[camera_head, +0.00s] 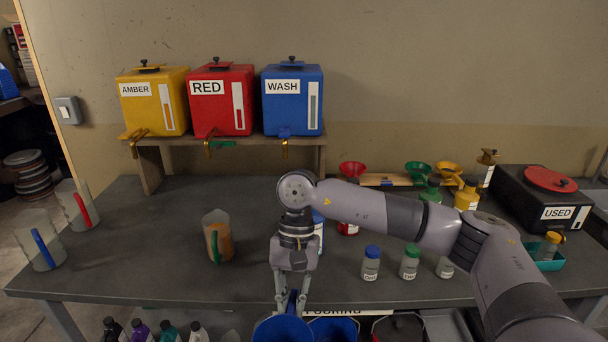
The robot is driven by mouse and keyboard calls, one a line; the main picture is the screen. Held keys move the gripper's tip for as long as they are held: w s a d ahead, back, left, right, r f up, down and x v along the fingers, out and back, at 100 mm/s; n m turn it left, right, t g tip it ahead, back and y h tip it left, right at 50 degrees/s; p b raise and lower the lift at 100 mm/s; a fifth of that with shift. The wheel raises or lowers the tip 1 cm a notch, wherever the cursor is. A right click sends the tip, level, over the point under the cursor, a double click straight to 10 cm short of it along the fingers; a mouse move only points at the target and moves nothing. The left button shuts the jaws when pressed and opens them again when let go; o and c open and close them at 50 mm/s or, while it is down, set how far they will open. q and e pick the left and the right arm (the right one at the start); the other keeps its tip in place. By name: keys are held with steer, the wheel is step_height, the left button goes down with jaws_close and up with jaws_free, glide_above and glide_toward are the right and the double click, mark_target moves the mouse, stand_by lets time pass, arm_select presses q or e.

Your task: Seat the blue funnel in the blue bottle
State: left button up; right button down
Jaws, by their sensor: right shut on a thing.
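The blue funnel (283,329) is at the bottom edge of the view, partly cut off. My right gripper (292,304) points down with its fingers shut on a narrow blue part of it at the table's front edge. The blue bottle (318,218) stands on the table behind my right arm. Only its blue top and part of a white label show; the arm hides the rest. The funnel is apart from the bottle, nearer to me. My left gripper is not in view.
Capped sample bottles (371,262) stand right of the gripper. A jug with amber liquid (218,238) stands to its left. Red (352,169), green and yellow funnels are farther back. The black USED box (542,200) is at right. The table's left middle is clear.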

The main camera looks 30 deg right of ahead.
steer(key=w+d+r+m+t+h+p, duration=0.1)
steer(key=w+d+r+m+t, duration=0.25)
steer(key=w+d+m, duration=0.45)
steer(key=w+d+r+m+t+h+p, duration=0.15)
steer(key=w+d+r+m, duration=0.35)
steer(key=m, duration=0.7)
steer(key=w+d+r+m+t+h+p, duration=0.1)
steer(key=w+d+r+m+t, duration=0.2)
steer(key=w+d+r+m, duration=0.5)
arm_select(q)
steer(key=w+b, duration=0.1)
steer(key=b, duration=0.1)
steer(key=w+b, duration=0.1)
steer(key=b, duration=0.1)
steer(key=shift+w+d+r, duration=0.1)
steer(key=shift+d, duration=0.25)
arm_select(e)
step_height(320, 180, down, 8)
steer(key=s+a+m, duration=0.1)
steer(key=m, duration=0.1)
steer(key=shift+s+a+m, duration=0.25)
steer(key=shift+s+m, duration=0.1)
steer(key=shift+m, duration=0.05)
steer(key=shift+f+h, duration=0.1)
steer(key=shift+h, duration=0.15)
